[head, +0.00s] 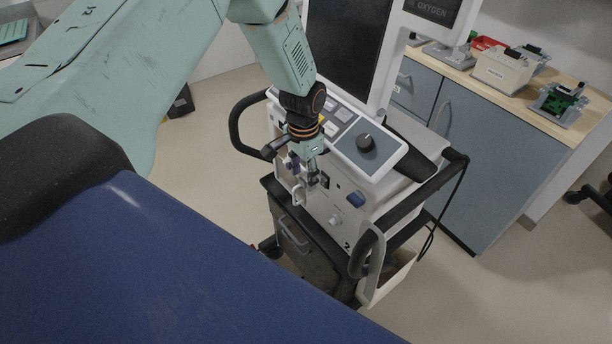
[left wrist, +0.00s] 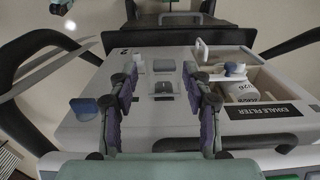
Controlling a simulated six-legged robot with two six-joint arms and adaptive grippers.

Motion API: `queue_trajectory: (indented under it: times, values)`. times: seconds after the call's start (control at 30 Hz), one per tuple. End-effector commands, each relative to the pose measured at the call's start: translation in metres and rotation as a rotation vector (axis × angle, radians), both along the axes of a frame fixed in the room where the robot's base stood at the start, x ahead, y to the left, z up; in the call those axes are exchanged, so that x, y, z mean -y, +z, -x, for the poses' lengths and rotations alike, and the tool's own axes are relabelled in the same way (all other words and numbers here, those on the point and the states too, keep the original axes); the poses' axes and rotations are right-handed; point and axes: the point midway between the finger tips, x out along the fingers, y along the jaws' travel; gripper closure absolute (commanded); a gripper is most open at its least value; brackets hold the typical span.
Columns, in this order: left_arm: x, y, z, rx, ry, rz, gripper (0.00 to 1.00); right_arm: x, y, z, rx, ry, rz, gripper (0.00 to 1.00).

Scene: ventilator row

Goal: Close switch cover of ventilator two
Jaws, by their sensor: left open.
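Ventilator two (head: 375,185), a white unit marked "2", stands in the middle of the head view; its front panel also shows in the left wrist view (left wrist: 85,135). A small switch fitting (left wrist: 164,87) with a grey, flap-like piece sits on that panel; I take it to be the switch and its cover, but cannot tell the flap's angle. My left gripper (head: 312,183) is over the panel, pointing down. In the left wrist view its two fingers (left wrist: 160,74) are apart, one either side of the fitting, with nothing between them held.
An open exhale filter compartment (left wrist: 252,74) with a white handle lies beside the right finger in the wrist view. A blue knob (head: 356,200) and a white knob (head: 336,220) are nearby. Black rails (head: 425,200) flank the unit. A counter (head: 530,95) stands behind right.

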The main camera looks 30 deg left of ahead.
Motion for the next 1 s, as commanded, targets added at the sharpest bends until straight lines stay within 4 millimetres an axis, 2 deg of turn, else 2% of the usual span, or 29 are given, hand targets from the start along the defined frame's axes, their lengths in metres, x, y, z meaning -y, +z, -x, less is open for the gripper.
queue_trajectory:
  times: [0.13,0.43,1.0]
  values:
    - [0.0008,-0.012,0.0002,-0.002,-0.001,-0.001,0.51,0.0,0.0001,0.0,0.0,0.0,0.0,1.0]
    - [0.0037,-0.0141,-0.0014,0.0,0.0,0.0,0.51,-0.0001,0.0002,-0.0001,0.0,0.001,0.0,1.0]
    - [0.0038,-0.0139,-0.002,0.001,-0.001,-0.001,0.98,0.0,0.0001,-0.0002,0.001,0.001,0.0,1.0]
